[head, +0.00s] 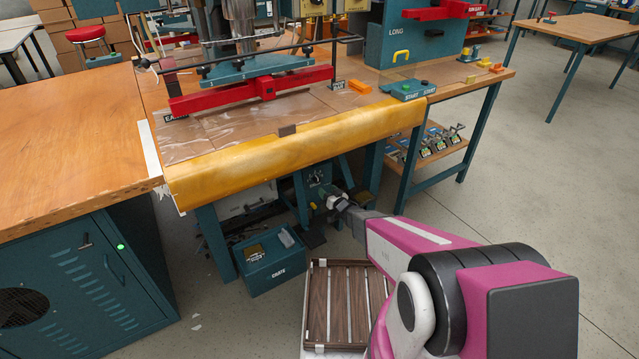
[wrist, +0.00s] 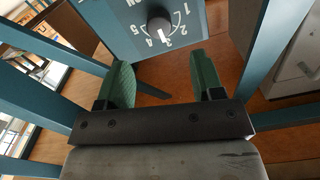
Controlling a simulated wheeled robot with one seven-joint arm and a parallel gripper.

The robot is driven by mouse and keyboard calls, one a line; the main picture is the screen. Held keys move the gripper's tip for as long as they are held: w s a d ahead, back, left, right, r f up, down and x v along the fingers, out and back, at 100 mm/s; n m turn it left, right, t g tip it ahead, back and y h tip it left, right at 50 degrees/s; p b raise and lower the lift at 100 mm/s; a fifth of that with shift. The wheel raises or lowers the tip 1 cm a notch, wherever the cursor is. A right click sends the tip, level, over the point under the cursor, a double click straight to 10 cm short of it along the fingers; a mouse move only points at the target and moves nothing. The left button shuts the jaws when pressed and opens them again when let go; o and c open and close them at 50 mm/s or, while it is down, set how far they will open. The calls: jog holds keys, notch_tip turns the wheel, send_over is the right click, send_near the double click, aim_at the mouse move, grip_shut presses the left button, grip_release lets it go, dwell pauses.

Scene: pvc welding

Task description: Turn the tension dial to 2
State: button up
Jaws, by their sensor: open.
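The tension dial (wrist: 160,27) is a black round knob with a white pointer, on a blue-teal panel (wrist: 112,22) at the top of the wrist view. White numbers ring its lower side, with 1 at the right. The pointer faces down in the picture, seemingly near 3; the small print makes this hard to tell. My gripper (wrist: 160,62) is open and empty, its two green fingers spread below the knob in the picture and not touching it.
The table's yellow front edge (head: 300,148) hangs above my gripper. Teal table legs (head: 215,242) stand around it. Open floor (head: 510,200) lies to the right.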

aim_at(318, 181)
jog(key=x, duration=0.8)
jog(key=c, duration=0.9)
